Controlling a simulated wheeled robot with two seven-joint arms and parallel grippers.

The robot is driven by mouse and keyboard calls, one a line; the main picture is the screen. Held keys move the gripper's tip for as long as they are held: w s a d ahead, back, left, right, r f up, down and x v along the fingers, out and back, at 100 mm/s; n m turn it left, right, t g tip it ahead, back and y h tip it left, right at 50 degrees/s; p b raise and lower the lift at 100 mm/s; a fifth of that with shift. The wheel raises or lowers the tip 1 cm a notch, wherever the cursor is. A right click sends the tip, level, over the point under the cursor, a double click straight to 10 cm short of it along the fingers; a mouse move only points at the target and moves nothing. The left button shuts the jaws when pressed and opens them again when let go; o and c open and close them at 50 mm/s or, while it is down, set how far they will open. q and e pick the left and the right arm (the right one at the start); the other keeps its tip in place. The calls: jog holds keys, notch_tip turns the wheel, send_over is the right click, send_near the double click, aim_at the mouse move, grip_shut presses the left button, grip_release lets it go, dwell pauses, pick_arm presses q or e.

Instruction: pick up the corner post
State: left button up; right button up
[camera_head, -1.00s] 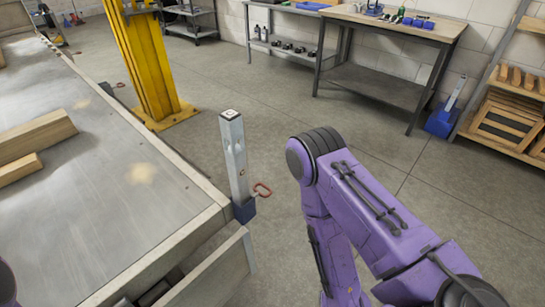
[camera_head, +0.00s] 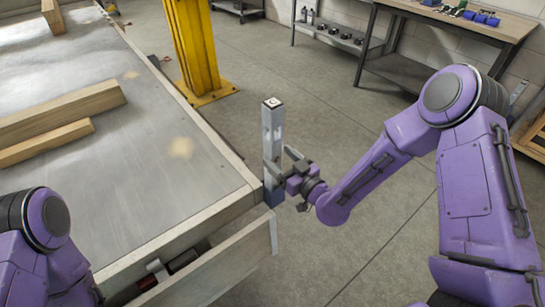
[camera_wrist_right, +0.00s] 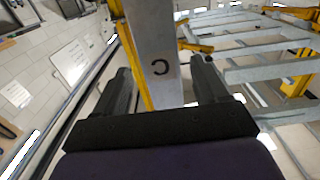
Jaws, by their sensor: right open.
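In the right wrist view the post (camera_wrist_right: 155,45), with a dark "C"-like mark, stands between the two open black fingers. Gaps show on both sides, so it is not gripped. The post's lower part is partly hidden by the gripper. Of my left arm only purple links show at the lower left; its gripper is out of view.
Wooden beams (camera_head: 60,112) lie on the grey trailer bed (camera_head: 130,165). An open wooden side board (camera_head: 215,268) hangs below its near edge. A yellow column (camera_head: 192,45) stands behind the post. A workbench (camera_head: 455,22) is at the back right. Floor right of the post is clear.

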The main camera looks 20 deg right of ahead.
aim_at(273, 102)
jog(key=x, duration=0.3)
jog(key=shift+a+f+p, duration=0.1)
jog(key=shift+p, duration=0.2)
jog(key=shift+w+a+f, duration=0.1)
jog(key=shift+w+a, duration=0.05)
jog(key=shift+w, duration=0.1)
grip_shut()
notch_tip(273, 102, up, 18)
jog(key=shift+r+p, duration=0.1)
jog(key=shift+p, duration=0.45)
